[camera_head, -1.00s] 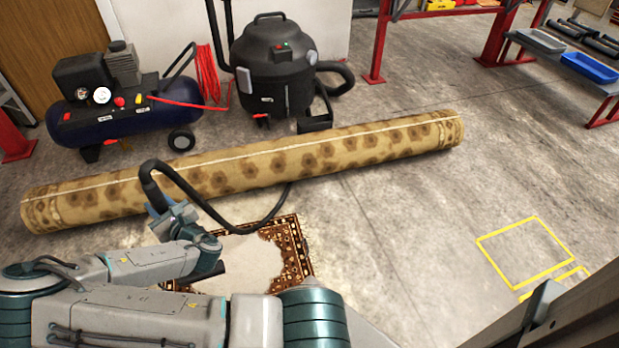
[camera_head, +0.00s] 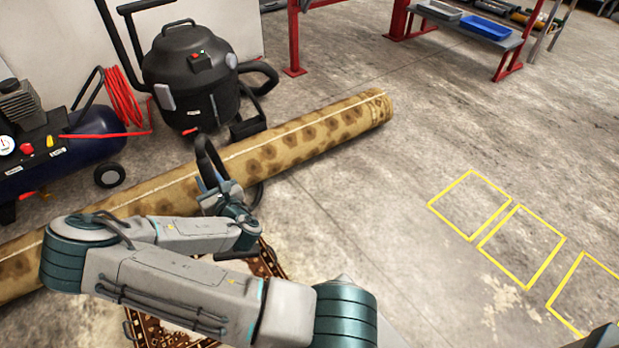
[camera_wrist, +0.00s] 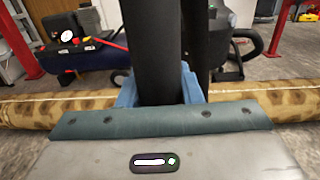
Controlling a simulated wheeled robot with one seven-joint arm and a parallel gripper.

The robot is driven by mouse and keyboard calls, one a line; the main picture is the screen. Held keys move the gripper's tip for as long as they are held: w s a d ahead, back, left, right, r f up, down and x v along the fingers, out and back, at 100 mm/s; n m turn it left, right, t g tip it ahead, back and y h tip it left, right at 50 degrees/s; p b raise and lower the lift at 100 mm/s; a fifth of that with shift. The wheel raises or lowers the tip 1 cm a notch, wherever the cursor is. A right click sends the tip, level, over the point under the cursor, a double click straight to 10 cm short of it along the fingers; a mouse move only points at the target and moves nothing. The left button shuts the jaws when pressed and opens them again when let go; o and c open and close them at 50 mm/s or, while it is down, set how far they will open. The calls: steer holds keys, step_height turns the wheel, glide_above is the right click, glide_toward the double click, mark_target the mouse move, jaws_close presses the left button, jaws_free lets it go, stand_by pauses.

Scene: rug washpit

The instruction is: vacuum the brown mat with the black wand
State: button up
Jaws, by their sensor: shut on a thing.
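My gripper (camera_head: 212,188) is shut on the black wand (camera_head: 207,152), which rises upright from its blue fingers. In the wrist view the wand (camera_wrist: 152,50) stands between the blue fingers (camera_wrist: 191,86). The brown mat (camera_head: 262,262) has a patterned border and lies on the floor below and behind my arm. Only its edges show; my arm covers its middle, so I cannot tell whether the wand touches it.
A rolled patterned rug (camera_head: 310,134) lies across the floor beyond my gripper. A black vacuum (camera_head: 190,80) and a blue compressor (camera_head: 75,140) stand behind it. Yellow floor outlines (camera_head: 520,245) lie at right, on open concrete. A bench holds a blue tray (camera_head: 484,27).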

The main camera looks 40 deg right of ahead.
steer(key=s+d+f+m+g+h+p, duration=0.2)
steer(key=d+m+g+h, duration=0.45)
steer(key=d, duration=0.65)
steer(key=s+d+f+m+g+h+b, duration=0.3)
steer(key=s+d+f+m+g, duration=0.3)
steer(key=d+f+m, duration=0.3)
steer(key=shift+s+f+h, duration=0.2)
steer(key=shift+s+h, duration=0.35)
steer(key=shift+w+a, duration=0.1)
